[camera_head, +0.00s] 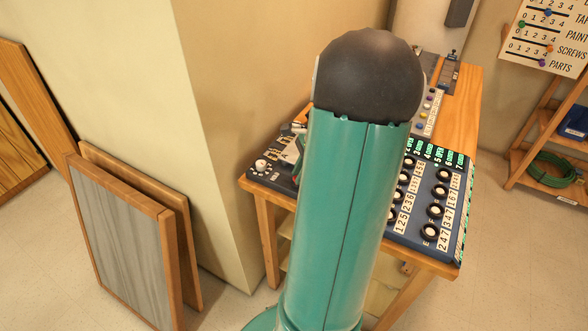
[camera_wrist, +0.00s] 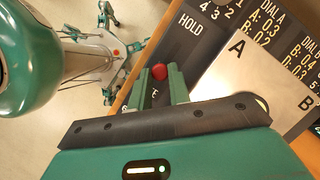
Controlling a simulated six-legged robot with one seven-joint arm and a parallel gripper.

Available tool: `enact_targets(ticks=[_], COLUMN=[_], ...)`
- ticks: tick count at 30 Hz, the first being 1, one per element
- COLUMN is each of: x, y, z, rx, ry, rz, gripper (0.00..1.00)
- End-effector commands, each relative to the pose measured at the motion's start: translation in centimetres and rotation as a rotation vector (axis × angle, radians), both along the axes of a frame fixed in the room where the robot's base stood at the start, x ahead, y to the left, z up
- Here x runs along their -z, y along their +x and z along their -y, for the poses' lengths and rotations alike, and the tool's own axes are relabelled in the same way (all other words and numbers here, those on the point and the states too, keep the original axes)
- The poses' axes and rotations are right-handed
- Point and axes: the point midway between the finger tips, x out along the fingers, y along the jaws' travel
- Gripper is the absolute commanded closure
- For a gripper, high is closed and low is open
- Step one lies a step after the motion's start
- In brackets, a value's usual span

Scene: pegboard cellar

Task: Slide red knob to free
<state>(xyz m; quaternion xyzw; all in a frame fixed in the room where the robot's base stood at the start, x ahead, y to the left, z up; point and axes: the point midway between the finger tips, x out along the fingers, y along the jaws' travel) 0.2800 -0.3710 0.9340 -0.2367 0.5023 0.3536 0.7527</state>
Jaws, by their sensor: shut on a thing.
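The red knob (camera_wrist: 159,71) shows in the wrist view as a round red tip between the ends of my two green fingers. My gripper (camera_wrist: 159,77) is shut on it. The knob belongs to a dark panel (camera_wrist: 200,55) lettered in white. The word HOLD stands above and to the right of the knob in the picture. Part of another label, ending in E, shows between my fingers; the rest is hidden. The knob's slot is not clearly visible. In the head view my arm hides the knob and most of my gripper.
A pale plate (camera_wrist: 240,75) marked A and B lies right of my fingers. In the head view, a blue board (camera_head: 425,240) with black knobs sits on the wooden table (camera_head: 460,118). The wall corner (camera_head: 215,130) is close on the left, with framed boards (camera_head: 120,240) leaning there.

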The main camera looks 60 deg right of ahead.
Motion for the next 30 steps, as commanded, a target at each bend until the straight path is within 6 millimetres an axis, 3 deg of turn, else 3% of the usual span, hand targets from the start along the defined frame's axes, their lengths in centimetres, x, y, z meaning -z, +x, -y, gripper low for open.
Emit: enact_targets(ticks=[5, 6, 9, 20, 23, 30], x=[0.0, 0.0, 0.0, -0.5, -1.7, -6.4], y=[-0.4, -0.4, -0.3, -0.3, -0.6, -1.7], z=[0.1, 0.1, 0.1, 0.3, 0.7, 2.2], rx=[0.002, 0.003, 0.003, 0.002, 0.002, 0.001], ry=[0.001, 0.001, 0.0, -0.002, -0.003, -0.004], rz=[-0.006, -0.006, -0.005, -0.003, -0.003, -0.003], gripper=[1.0, 0.73, 0.59, 0.59, 0.59, 0.59])
